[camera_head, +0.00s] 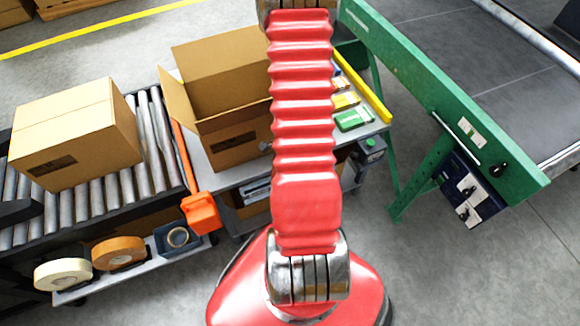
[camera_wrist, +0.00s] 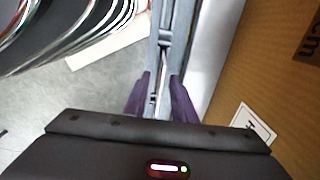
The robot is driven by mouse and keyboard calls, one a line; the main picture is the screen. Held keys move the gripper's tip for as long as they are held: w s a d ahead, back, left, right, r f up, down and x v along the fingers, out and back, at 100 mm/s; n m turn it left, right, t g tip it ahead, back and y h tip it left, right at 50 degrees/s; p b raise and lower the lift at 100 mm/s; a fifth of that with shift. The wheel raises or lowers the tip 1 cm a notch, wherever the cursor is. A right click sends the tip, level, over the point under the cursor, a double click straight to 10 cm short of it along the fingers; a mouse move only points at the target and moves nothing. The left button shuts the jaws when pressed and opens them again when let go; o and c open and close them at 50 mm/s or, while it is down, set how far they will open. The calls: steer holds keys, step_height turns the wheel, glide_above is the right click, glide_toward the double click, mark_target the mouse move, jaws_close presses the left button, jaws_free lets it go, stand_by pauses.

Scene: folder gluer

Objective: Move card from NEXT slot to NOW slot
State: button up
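My gripper (camera_wrist: 160,96) shows in the wrist view as two dark purple fingers standing apart. A grey metal rail (camera_wrist: 164,45) shows beyond and between them; I cannot tell how far below it lies. No card is seen between the fingers. A white label or card with a black mark (camera_wrist: 252,122) lies against brown cardboard right of the fingers; I cannot tell if it is the task's card. In the head view, my red arm hides the middle and my gripper is out of sight. No slot marked NEXT or NOW can be made out.
An open cardboard box (camera_head: 222,75) stands on a grey bench beside a yellow packet (camera_head: 346,100) and a green packet (camera_head: 354,119). A closed box (camera_head: 75,135) sits on a roller conveyor (camera_head: 150,130). A green-framed conveyor (camera_head: 430,85) is at right. Tape rolls (camera_head: 118,252) are lower left.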

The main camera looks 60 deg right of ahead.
steer(key=shift+r, duration=3.45)
steer(key=w+a+r+n+t, duration=0.2)
steer(key=a+r+n+t, duration=0.3)
steer(key=a+r+n, duration=1.9)
steer(key=a+r, duration=0.6)
steer(key=r, duration=0.4)
steer(key=shift+w+a+t, duration=0.3)
steer(key=shift+w+a, duration=0.05)
steer(key=shift+d+f, duration=0.1)
